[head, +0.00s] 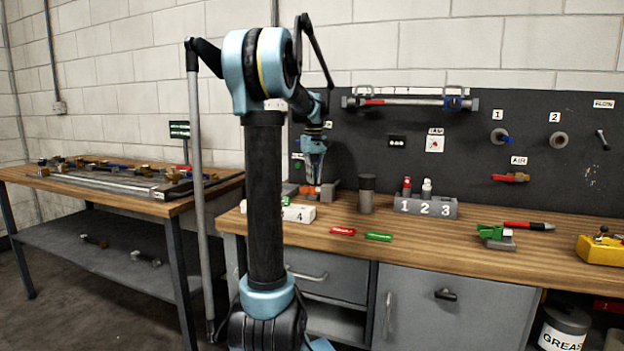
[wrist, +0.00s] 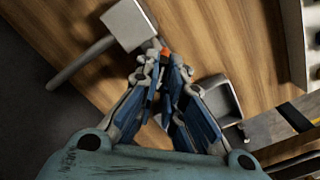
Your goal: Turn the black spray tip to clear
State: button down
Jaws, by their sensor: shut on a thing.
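My gripper (head: 313,182) points down over the left end of the workbench (head: 470,245) at the back. In the wrist view, the fingers of my gripper (wrist: 167,62) come together around a small part. An orange piece (wrist: 165,51) shows just at the fingertips, and orange (head: 306,190) also shows below them in the head view. I cannot make out a black spray tip or its setting; the fingers hide most of the held part. A grey block with a rod-like handle (wrist: 130,24) lies at upper left in the wrist view.
A grey open box (wrist: 222,97) lies close right of the fingers. A dark cup (head: 367,195), a grey 1-2-3 holder (head: 430,208), and red (head: 342,231) and green (head: 379,237) tags stand or lie to the right. The pegboard (head: 465,140) rises behind.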

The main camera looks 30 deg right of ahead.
jog(key=m, duration=0.6)
jog(key=shift+m, duration=1.6)
jog(key=m, duration=0.3)
jog(key=shift+m, duration=0.4)
jog(key=m, duration=0.5)
jog(key=shift+m, duration=0.4)
jog(key=shift+m, duration=0.4)
jog(key=m, duration=0.7)
jog(key=shift+f, duration=0.1)
